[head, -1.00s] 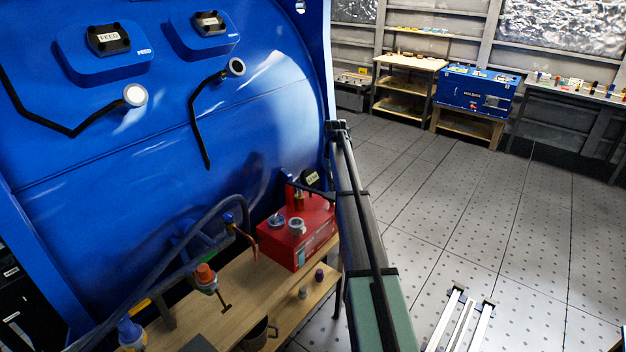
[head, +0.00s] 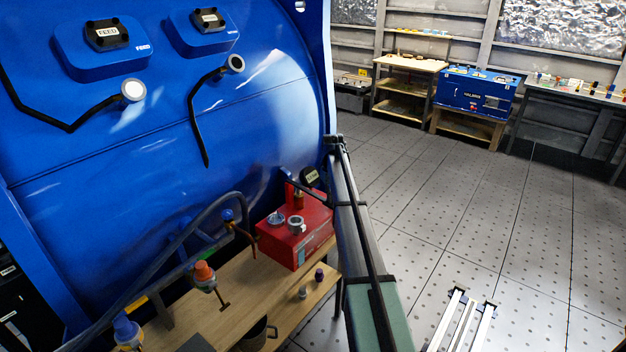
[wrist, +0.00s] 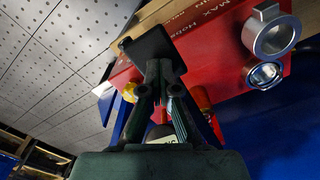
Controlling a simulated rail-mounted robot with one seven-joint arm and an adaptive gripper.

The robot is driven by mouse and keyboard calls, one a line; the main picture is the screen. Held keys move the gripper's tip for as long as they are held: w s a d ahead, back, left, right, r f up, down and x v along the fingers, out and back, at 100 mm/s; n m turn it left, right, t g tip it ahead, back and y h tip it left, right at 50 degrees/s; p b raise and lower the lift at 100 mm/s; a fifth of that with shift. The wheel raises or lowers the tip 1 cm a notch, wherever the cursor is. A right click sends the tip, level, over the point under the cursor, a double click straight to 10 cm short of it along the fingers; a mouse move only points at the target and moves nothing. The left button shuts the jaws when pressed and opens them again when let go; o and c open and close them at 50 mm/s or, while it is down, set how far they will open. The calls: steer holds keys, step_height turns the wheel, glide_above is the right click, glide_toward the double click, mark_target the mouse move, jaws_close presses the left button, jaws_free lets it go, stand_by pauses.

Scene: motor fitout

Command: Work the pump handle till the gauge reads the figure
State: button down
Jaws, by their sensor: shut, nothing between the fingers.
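The red pump box (head: 290,250) stands on the wooden bench in the head view, with metal ports on its top. A round black piece with a pale label (head: 311,177), possibly the gauge, shows behind it; its reading is too small to make out. A dark bar (head: 307,190) slants above the pump, perhaps its handle. In the wrist view my gripper (wrist: 161,70) is shut and empty, its tips at a black block (wrist: 150,42) beside the red box (wrist: 200,40); I cannot tell whether they touch. My fingers hide part of a pale label below.
The large blue drum (head: 150,160) rises behind the bench (head: 225,305). A hose and valves with orange and blue caps are left of the pump. A small dark pot (head: 257,335) is at the bench front. The floor to the right is largely open.

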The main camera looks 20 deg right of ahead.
steer(key=shift+w+a+f, duration=0.1)
steer(key=shift+w+f, duration=0.1)
steer(key=shift+f, duration=0.7)
steer(key=shift+s+d+r+p, duration=0.15)
steer(key=shift+r+p, duration=0.4)
steer(key=shift+r, duration=0.85)
steer(key=shift+s+r+p, duration=0.1)
steer(key=shift+r+p, duration=0.45)
steer(key=shift+r, duration=0.85)
steer(key=shift+s+d+r+p, duration=0.15)
steer(key=shift+r+p, duration=0.4)
steer(key=shift+r, duration=0.85)
steer(key=shift+r, duration=0.1)
step_height(320, 180, up, 5)
steer(key=shift+f+p, duration=0.1)
steer(key=shift+p, duration=0.95)
